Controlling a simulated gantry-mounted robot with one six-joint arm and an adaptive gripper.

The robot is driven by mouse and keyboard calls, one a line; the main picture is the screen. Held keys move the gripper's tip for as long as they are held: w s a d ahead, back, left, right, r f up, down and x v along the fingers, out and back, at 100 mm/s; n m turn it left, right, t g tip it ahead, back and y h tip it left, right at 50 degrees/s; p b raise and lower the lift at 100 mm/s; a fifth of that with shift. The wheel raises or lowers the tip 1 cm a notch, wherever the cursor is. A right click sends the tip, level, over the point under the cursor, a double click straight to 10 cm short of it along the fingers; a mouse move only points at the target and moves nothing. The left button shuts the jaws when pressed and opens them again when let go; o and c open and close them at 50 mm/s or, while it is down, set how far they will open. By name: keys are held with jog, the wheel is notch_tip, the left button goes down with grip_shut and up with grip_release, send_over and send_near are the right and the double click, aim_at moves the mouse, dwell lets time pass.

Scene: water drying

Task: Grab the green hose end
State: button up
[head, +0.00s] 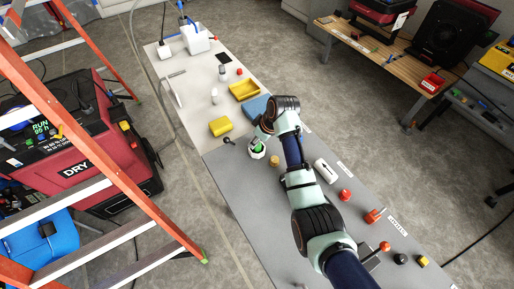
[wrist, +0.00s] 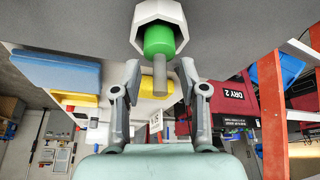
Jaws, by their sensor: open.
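The green hose end (wrist: 159,40) sits in a white hexagonal holder (wrist: 143,12) at the top of the wrist view. A grey rod-like tip (wrist: 187,72) sticks out from its middle. My gripper (wrist: 160,72) is open, with one finger on each side of this tip and the green part just beyond the fingertips. No contact is visible. In the head view, the green piece (head: 256,147) shows partly in its white holder (head: 258,154) on the grey bench section, with my gripper (head: 257,138) close beside it. My gripper partly hides it there.
The long bench (head: 235,185) carries a yellow sponge-like block (head: 220,126), a yellow tray (head: 244,90), a blue block (head: 257,106) and a tan cylinder (head: 274,161) near the holder. Several red and orange parts stand further along. An orange ladder (head: 105,130) stands left of the bench.

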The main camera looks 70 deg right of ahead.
grip_shut()
jog(key=shift+r, duration=0.1)
notch_tip(320, 180, up, 20)
jog(key=p, duration=0.3)
jog(key=shift+p, duration=0.4)
